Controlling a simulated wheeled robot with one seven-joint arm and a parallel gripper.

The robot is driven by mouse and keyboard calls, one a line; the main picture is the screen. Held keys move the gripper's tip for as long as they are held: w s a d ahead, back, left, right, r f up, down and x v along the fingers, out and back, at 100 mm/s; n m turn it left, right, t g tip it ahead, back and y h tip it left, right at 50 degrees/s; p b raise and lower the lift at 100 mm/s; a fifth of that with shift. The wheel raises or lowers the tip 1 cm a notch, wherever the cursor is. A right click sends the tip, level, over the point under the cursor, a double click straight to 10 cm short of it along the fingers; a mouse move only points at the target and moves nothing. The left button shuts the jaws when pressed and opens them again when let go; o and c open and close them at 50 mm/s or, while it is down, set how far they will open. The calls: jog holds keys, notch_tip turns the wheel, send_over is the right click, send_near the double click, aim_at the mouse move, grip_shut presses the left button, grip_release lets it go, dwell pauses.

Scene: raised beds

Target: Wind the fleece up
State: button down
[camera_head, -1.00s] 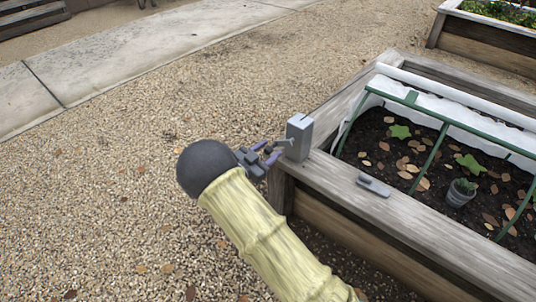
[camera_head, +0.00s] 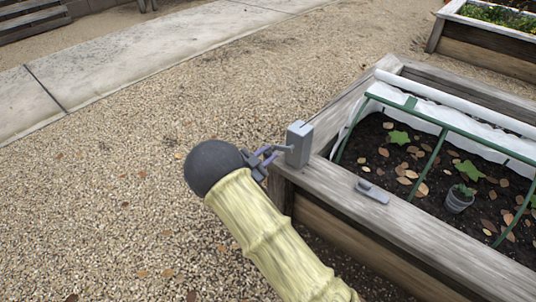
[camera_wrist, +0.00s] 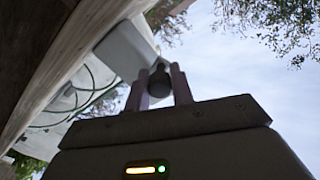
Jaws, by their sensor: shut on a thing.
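The white fleece (camera_head: 462,126) lies along the far side of the near raised bed, under a white roll or tube (camera_head: 455,102). It hangs over green hoops (camera_head: 437,145). A grey winder box (camera_head: 299,146) stands on the bed's near left corner, with a short crank arm (camera_head: 283,148) reaching left from it. My gripper (camera_head: 268,156) is beside the box. In the wrist view its two fingers (camera_wrist: 159,88) are shut on the crank's dark knob (camera_wrist: 159,82), with the box (camera_wrist: 128,50) just beyond.
A small grey object (camera_head: 372,190) lies on the bed's wooden front edge (camera_head: 420,227). A potted plant (camera_head: 459,198), leafy seedlings and brown leaves are on the soil. Another planted bed (camera_head: 485,45) stands at the back right. Gravel to the left is clear.

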jog(key=c, duration=1.2)
grip_release()
jog(key=shift+a, duration=0.1)
jog(key=shift+s+a+r+p, duration=0.15)
jog(key=shift+s+a+p, duration=0.15)
jog(key=shift+s+a, duration=0.15)
jog(key=p+v, duration=0.5)
jog(key=v, duration=1.1)
